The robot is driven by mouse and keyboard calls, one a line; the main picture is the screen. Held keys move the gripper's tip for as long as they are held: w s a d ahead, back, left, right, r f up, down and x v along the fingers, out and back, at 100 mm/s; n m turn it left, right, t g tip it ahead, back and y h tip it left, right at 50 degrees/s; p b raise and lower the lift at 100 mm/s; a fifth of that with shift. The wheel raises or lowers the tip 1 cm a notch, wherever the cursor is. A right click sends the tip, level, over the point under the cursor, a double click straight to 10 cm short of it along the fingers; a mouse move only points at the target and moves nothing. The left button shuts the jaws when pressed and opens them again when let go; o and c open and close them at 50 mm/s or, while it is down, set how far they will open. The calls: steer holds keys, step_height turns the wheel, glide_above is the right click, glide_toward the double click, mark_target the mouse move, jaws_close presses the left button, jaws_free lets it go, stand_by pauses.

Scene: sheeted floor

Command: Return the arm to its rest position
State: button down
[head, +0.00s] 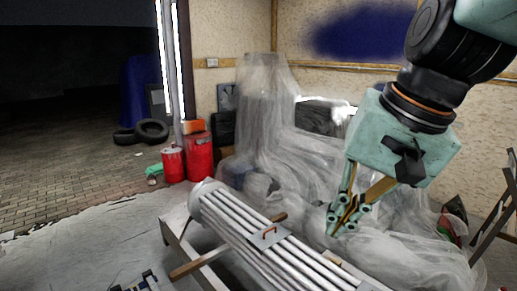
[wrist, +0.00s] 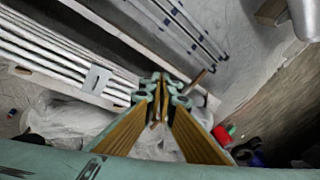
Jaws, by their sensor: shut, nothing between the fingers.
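My gripper (head: 340,228) is shut and empty, pointing down at the right of the head view. It hangs in front of the plastic-covered heap, to the right of the rack of pale pipes (head: 238,222). In the wrist view, my gripper (wrist: 160,78) has its fingertips together near the middle, with the pipes (wrist: 60,58) at the upper left. I cannot tell the exact height of the fingertips above what lies below.
A plastic-sheeted heap (head: 262,120) fills the middle back. Red canisters (head: 198,157) and dark tyres (head: 151,131) stand to its left. A dark frame (head: 497,212) stands at the right edge. The paved floor (head: 60,165) at the left is largely clear.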

steer(key=s+d+f+n+h, duration=0.1)
steer(key=s+d+n, duration=0.1)
steer(key=s, duration=0.6)
steer(key=s+d+f+n+h, duration=0.1)
steer(key=s+d, duration=0.3)
steer(key=s, duration=0.4)
steer(key=shift+s+d+f+n+t, duration=0.15)
steer(key=shift+s+d+n+t, duration=0.15)
steer(key=shift+n, duration=0.2)
stand_by(0.4)
